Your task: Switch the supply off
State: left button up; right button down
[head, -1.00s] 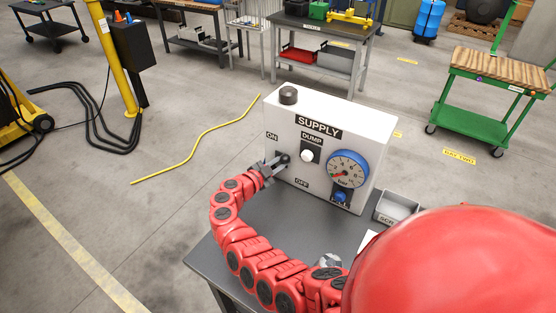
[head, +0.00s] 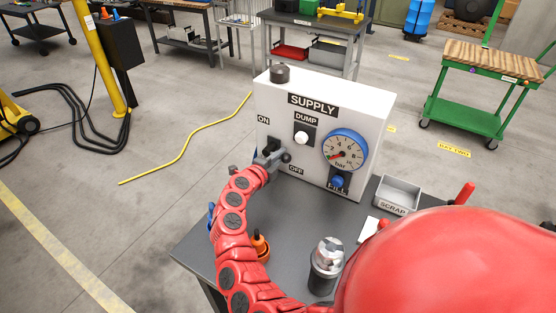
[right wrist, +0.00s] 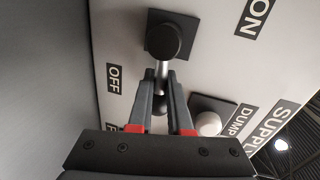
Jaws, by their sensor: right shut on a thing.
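The white supply box (head: 375,125) stands on a dark table, with ON and OFF labels at its left side. Its lever (head: 286,157) sits between those labels, on a black square plate. My right gripper (head: 268,160) is at this lever. In the right wrist view, the fingers of my right gripper (right wrist: 161,112) are shut around the lever's silver rod (right wrist: 161,75), in front of its round black pivot (right wrist: 170,40). The OFF label (right wrist: 114,90) is to the left there. I cannot tell the lever's exact angle. My left gripper is not in view.
Near the lever are a white DUMP button (head: 301,138), a blue-rimmed gauge (head: 345,149) with a red needle and a blue FILL knob (head: 338,182). A SCRAP tray (head: 398,192), an orange object (head: 260,246) and a metal-topped cylinder (head: 327,265) stand on the table.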

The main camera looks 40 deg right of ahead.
jog(key=shift+s+d+f+m+b, duration=0.35)
jog(key=shift+f+m+b, duration=0.1)
jog(key=shift+m, duration=0.15)
jog(key=shift+a, duration=0.1)
jog(key=c, duration=1)
grip_release()
jog(key=shift+f, duration=0.1)
jog(key=shift+o, duration=0.8)
jog(key=shift+s, duration=0.1)
jog(key=shift+s+r, duration=0.2)
jog(key=shift+r, duration=0.1)
jog(key=shift+w, duration=0.2)
jog(key=shift+a, duration=0.4)
jog(key=b+v, duration=0.3)
jog(key=v, duration=1.3)
jog(key=shift+s+a+r, duration=0.15)
jog(key=shift+s+a, duration=0.05)
jog(key=shift+s, duration=0.15)
